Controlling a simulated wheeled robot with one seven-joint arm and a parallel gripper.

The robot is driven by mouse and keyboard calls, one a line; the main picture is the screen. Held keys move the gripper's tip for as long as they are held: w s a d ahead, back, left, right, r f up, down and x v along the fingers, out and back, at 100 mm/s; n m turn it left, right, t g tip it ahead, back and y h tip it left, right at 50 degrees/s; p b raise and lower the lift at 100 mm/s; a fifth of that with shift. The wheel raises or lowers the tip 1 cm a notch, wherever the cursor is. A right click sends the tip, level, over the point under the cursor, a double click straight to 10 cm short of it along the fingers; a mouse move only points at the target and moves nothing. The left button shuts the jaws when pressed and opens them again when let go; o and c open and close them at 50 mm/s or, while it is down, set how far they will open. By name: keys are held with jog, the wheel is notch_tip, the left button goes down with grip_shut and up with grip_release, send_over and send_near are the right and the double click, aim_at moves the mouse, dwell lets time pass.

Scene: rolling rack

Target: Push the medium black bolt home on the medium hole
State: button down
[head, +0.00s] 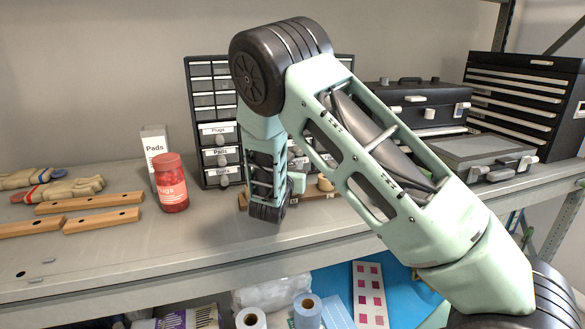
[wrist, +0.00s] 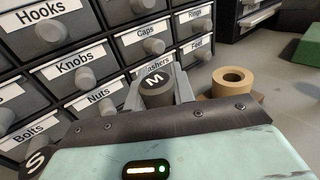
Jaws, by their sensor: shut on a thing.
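The medium black bolt (wrist: 157,84), marked M on its top, stands between the fingers of my gripper (wrist: 160,92) in the wrist view. The fingers are shut on it. Its lower part and the medium hole are hidden behind the gripper body, so I cannot tell how deep the bolt sits. A tan ring with an open hole (wrist: 234,82) stands to the right of the fingers, apart from them. A black top marked S (wrist: 36,161) shows at the lower left. In the head view my arm covers most of the gripper; the tan ring (head: 325,184) shows beside it.
A labelled drawer cabinet (head: 211,100) stands close behind the gripper. A red jar (head: 171,183), a white Pads box (head: 155,150) and wooden bars (head: 102,220) are to the left. Black toolboxes (head: 415,108) are at the right. The shelf front is clear.

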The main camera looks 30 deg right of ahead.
jog(key=shift+f+b, duration=0.5)
jog(key=shift+f, duration=0.15)
jog(key=shift+f, duration=0.2)
jog(key=c, duration=1.1)
grip_release()
jog(key=b+v, duration=0.4)
jog(key=v, duration=1.3)
jog(key=shift+s+a, duration=0.15)
